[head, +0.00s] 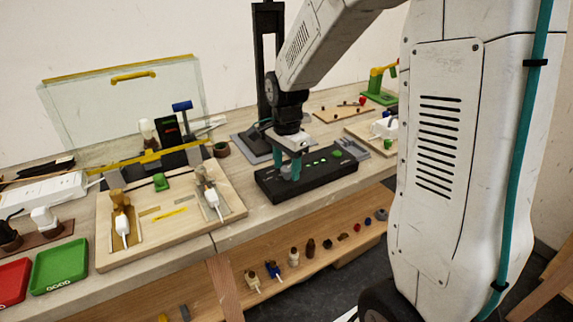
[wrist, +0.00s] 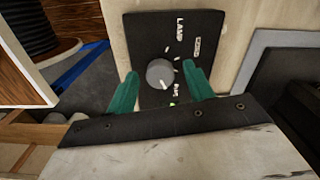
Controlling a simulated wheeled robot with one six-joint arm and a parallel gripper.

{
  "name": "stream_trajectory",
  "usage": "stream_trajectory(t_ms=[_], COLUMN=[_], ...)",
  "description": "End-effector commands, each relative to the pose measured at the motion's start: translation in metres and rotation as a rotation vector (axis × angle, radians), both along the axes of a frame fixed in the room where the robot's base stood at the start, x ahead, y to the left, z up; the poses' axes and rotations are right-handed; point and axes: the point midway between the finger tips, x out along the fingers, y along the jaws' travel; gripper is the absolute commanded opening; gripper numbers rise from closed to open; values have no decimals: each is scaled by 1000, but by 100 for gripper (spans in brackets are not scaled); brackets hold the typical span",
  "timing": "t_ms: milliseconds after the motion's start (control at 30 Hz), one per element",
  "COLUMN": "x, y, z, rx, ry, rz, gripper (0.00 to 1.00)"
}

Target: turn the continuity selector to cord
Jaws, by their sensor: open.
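The black test box (head: 310,194) sits on the bench in the head view, with small green lights and a green part on top. In the wrist view its black panel (wrist: 147,35) bears a round grey knob (wrist: 158,74). White lettering reading LAMP stands above right of the knob; another label below it is partly hidden and not readable. A light mark shows on the knob, but I cannot tell which label it points to. My gripper (wrist: 160,72) is open, its teal fingers on either side of the knob; I cannot tell whether they touch it. My gripper (head: 291,170) points down over the box's left part in the head view.
A wooden board (head: 100,240) with two corded fixtures lies left of the box. Green (head: 60,264) and red (head: 12,283) trays stand at far left. A black post (head: 267,60) rises behind my gripper. A lower shelf (head: 340,240) holds several small parts.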

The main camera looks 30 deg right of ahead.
Motion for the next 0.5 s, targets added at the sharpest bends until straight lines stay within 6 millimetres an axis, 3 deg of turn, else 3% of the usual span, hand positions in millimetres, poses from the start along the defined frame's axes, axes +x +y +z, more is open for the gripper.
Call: stream_trajectory(t_ms=[233, 400, 500], x=[0, 0, 0], y=[0, 0, 0], z=[-1, 0, 0], rx=[0, 0, 0], ry=[0, -1, -1], rz=[0, 0, 1], gripper=[49, 7, 7])
